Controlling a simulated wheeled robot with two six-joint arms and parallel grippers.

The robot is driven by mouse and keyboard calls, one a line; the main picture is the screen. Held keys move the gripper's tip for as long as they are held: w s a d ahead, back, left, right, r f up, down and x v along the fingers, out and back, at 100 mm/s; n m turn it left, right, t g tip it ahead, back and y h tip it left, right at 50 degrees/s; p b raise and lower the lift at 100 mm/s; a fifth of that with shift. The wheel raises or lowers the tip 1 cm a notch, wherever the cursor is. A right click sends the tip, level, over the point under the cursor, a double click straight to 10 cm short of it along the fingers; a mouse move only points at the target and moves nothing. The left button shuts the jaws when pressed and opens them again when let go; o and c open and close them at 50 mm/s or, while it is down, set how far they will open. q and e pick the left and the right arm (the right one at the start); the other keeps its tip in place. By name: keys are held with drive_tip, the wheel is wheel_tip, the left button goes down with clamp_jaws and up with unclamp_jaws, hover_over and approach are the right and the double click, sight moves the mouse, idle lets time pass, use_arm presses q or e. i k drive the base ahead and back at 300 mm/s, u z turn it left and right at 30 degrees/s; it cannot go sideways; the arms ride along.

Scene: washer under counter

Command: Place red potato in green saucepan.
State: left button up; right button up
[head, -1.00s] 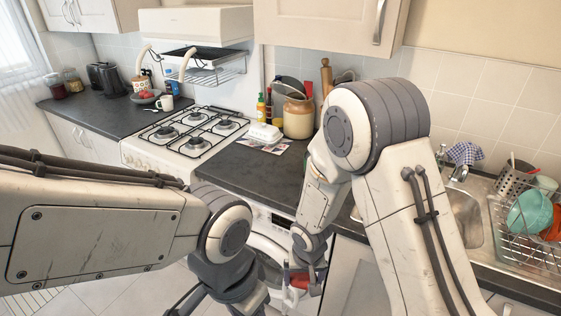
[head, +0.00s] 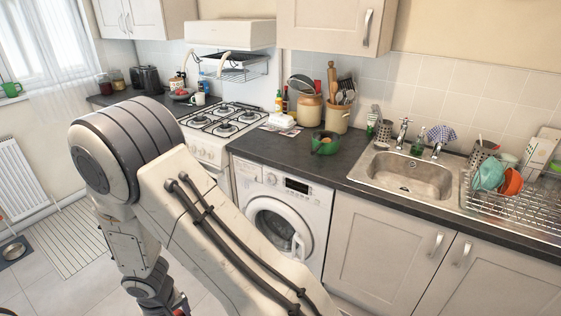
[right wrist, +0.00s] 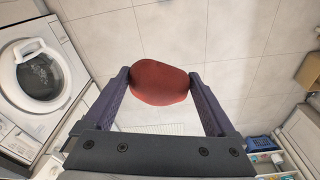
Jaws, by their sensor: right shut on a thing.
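The red potato (right wrist: 160,83) is between the two fingers of my right gripper (right wrist: 158,75) in the right wrist view, with tiled floor behind it. My right gripper is shut on it. In the head view this gripper (head: 179,308) is at the bottom edge, mostly cut off, with a bit of red showing. The green saucepan (head: 324,143) stands on the dark worktop above the washing machine, apart from and well to the right of the gripper. Its inside is hard to make out. My left gripper is out of view.
The worktop (head: 290,155) is clear in front of the saucepan. Stoneware jars (head: 309,110) stand behind it. A sink (head: 410,172) and dish rack (head: 515,205) are to the right, the gas hob (head: 222,120) to the left. The washing machine (head: 283,213) is below, its door closed.

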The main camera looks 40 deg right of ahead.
sight(328, 146)
drive_tip(key=u, duration=0.15)
drive_tip(key=i, duration=0.9)
drive_tip(key=z, duration=0.45)
drive_tip(key=i, duration=0.85)
drive_tip(key=z, duration=0.65)
